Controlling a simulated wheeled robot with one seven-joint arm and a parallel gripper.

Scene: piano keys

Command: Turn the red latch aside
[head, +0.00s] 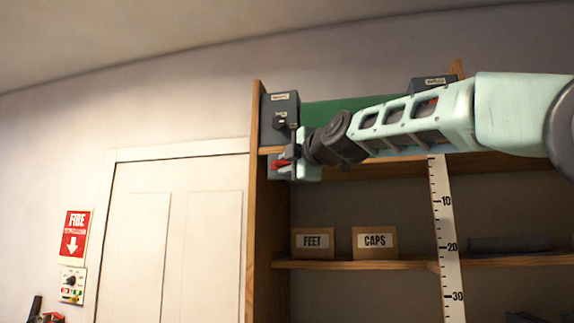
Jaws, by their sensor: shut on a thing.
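The red latch (281,163) shows at the upper left of the wooden shelf unit, just under a dark grey box (280,112) with a pale label. My arm reaches in from the right, and my gripper (288,152) is shut on the red latch. Part of the latch is hidden by the gripper.
A green panel (330,107) and a second labelled grey box (432,84) lie behind my arm. A ruler strip (444,222) hangs at right. A white door (175,240) is at left.

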